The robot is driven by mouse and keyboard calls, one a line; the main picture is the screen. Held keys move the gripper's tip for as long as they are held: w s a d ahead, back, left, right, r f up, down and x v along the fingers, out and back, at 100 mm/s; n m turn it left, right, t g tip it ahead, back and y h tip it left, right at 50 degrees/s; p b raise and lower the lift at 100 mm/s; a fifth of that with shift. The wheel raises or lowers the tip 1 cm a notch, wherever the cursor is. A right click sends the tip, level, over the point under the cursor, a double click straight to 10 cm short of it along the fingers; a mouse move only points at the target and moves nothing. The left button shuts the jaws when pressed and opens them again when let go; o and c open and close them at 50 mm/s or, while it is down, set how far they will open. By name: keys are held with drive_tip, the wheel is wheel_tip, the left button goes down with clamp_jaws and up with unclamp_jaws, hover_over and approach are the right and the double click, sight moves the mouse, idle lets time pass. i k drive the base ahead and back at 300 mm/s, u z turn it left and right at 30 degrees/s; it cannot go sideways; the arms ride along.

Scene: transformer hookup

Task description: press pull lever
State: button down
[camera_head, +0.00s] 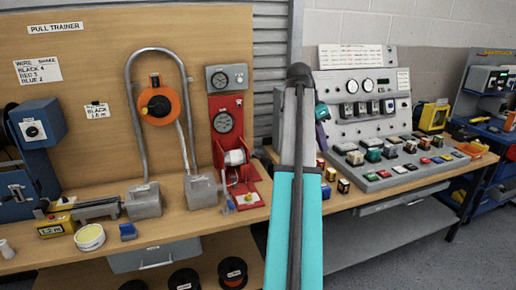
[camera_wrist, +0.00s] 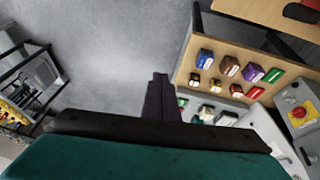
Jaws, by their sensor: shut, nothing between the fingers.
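No part is clearly marked as the pull lever. A red stand (camera_head: 224,113) with two round gauges is on the wooden bench in the head view. It has a white drum (camera_head: 235,157) and a small dark handle-like part low at its front, too small to tell if it is the lever. My gripper (camera_head: 321,143) is to the right of the stand, in front of the grey panel and apart from the stand. In the wrist view its dark fingers (camera_wrist: 160,80) are together and empty, pointing at the grey floor. The red stand is not recognisable there.
A bent grey conduit (camera_head: 136,96) and an orange reel (camera_head: 159,103) are left of the stand. A blue machine (camera_head: 38,123) is at far left. A grey sloped panel (camera_head: 352,127) with several small blocks is at right. Open floor (camera_wrist: 120,50) shows in the wrist view.

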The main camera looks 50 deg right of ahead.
sight(253, 156)
drive_tip(key=u, duration=0.05)
drive_tip(key=i, duration=1.1)
